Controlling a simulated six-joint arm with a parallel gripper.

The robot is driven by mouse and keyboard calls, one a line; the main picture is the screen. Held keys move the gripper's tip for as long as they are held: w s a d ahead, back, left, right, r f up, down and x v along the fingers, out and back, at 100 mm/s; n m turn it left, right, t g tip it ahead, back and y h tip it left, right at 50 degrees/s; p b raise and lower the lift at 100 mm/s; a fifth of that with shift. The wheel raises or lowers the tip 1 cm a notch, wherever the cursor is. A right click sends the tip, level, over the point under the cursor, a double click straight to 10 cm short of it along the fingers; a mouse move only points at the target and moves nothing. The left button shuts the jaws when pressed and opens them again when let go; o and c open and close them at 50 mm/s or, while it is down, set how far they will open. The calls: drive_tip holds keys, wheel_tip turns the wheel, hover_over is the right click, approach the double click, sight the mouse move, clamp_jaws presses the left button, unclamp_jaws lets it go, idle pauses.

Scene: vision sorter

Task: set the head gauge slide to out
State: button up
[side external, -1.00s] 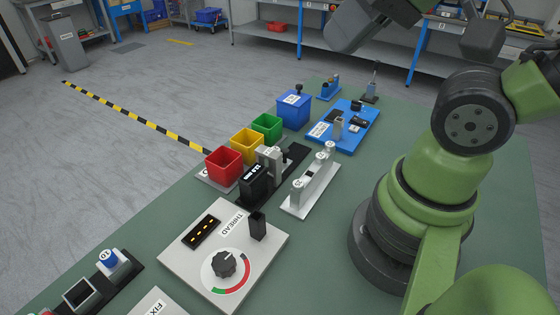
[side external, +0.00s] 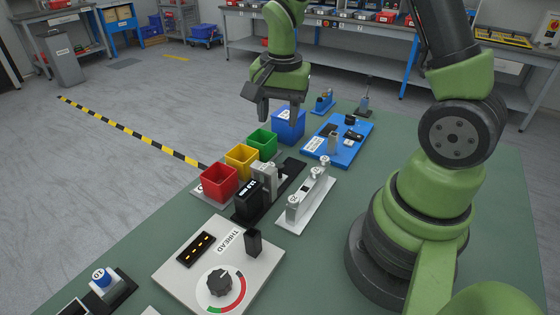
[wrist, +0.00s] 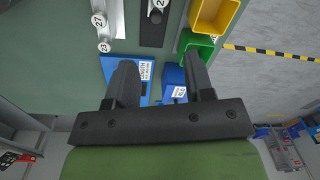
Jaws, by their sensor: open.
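A blue plate gauge (side external: 345,151) lies on the green table at the back right. It has a white label, a small grey upright block (side external: 332,142), and several dark parts on top. I cannot tell which part is the head gauge slide or where it is set. My gripper (side external: 279,112) hangs above the back of the table, left of the blue plate, with its fingers apart and nothing between them. In the wrist view my gripper (wrist: 160,68) partly covers the blue plate (wrist: 112,62), so its parts are mostly hidden there.
Beside the plate stands a blue box (side external: 290,124). Green (side external: 263,138), yellow (side external: 242,158) and red (side external: 219,181) bins run in a row towards the front. A black display gauge (side external: 248,198), a silver rail (side external: 306,203) and the THREAD panel (side external: 190,270) are nearer.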

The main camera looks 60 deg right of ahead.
sight(280, 165)
drive_tip(key=shift+m+g, duration=0.3)
drive_tip(key=shift+m, duration=0.1)
drive_tip(key=f, duration=1.2)
drive_tip(key=shift+w+d+f, duration=0.1)
drive_tip(key=shift+d+f, duration=0.15)
drive_tip(key=shift+d, duration=0.15)
clamp_jaws()
drive_tip(key=shift+d, duration=0.1)
